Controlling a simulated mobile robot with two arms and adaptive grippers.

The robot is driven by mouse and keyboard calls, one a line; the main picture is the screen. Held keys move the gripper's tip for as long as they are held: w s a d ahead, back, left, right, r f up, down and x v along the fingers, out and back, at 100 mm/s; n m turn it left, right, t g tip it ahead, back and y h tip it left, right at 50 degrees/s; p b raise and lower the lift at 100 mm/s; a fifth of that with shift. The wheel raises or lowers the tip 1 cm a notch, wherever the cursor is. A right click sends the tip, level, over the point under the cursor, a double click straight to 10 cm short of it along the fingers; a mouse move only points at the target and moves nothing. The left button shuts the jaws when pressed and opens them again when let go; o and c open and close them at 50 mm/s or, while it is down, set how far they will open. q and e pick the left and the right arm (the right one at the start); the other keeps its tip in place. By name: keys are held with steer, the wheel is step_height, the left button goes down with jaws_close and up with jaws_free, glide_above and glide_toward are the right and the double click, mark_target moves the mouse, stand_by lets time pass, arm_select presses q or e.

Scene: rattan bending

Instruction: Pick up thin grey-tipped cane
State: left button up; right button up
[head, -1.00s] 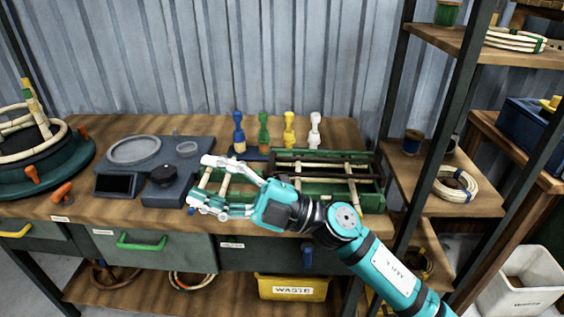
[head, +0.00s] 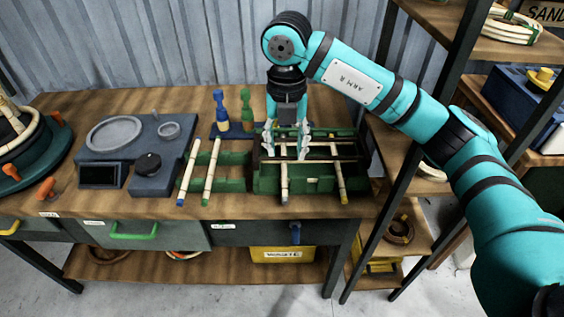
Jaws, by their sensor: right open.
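Several pale canes lie on the bench and the green rack. Two slanting canes, the leftmost (head: 187,172) and its neighbour (head: 211,172), rest on the rack's left part. Two more, one at the middle (head: 284,183) and one at the right (head: 339,175), lie over the green box (head: 315,186). My left gripper is out of view.
A dark scale-like device (head: 140,147) stands left of the canes. A blue peg (head: 221,112) and a green peg (head: 247,110) stand behind the rack. A shelf post (head: 433,110) rises at the right.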

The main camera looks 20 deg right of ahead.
steer(key=p, duration=0.1)
glide_above(285, 191)
step_height(285, 191, down, 8)
steer(key=shift+d+f, duration=0.1)
steer(key=shift+f, duration=0.15)
steer(key=shift+s+f+p, duration=0.1)
steer(key=shift+f+p, duration=0.55)
steer(key=shift+f, duration=2.05)
jaws_close()
steer(key=shift+r, duration=0.15)
